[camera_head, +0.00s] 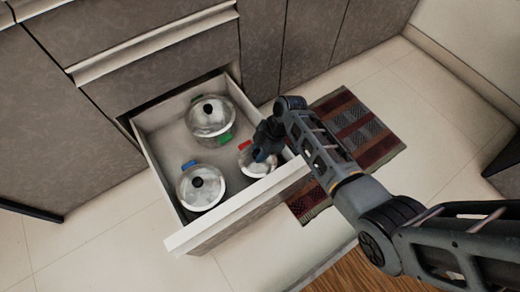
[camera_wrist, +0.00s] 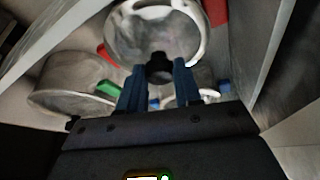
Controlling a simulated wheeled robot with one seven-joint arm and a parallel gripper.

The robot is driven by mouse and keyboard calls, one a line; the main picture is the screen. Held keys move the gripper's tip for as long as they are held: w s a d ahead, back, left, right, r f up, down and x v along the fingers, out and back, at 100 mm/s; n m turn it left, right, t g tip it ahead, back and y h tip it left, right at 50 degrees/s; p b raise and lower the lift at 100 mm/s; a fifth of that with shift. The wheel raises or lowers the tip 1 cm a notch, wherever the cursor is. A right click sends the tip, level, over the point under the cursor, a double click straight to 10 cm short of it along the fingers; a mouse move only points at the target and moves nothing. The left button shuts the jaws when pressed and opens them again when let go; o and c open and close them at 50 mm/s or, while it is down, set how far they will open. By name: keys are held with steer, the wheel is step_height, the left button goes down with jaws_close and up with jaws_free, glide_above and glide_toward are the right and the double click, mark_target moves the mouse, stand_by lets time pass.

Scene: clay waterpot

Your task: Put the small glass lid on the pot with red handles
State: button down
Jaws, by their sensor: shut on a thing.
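The pot with red handles is at the right side of the open drawer; one red handle (camera_head: 245,145) shows in the head view. In the wrist view its red handles (camera_wrist: 216,12) stick out on both sides of a round glass lid (camera_wrist: 150,32). My gripper (camera_head: 262,150) is over this pot, and its two blue fingers (camera_wrist: 158,84) are shut on the lid's black knob (camera_wrist: 159,66). The lid covers the pot's mouth in the wrist view. I cannot tell whether its rim touches the pot. My gripper hides part of the pot in the head view.
A large lidded pot with green handles (camera_head: 209,117) stands at the drawer's back. A lidded pot with blue handles (camera_head: 201,187) stands at the front left. The drawer's front wall (camera_head: 235,212) is close to my gripper. A striped rug (camera_head: 352,126) lies on the floor to the right.

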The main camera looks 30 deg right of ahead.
stand_by(0.3)
steer(key=c, duration=0.7)
jaws_free()
steer(key=w+p+v, duration=0.1)
steer(key=p+v, duration=0.2)
steer(key=v, duration=0.4)
steer(key=shift+s+r+p, duration=0.35)
steer(key=shift+s+p, duration=0.05)
steer(key=shift+s, duration=0.15)
steer(key=shift+d, duration=0.1)
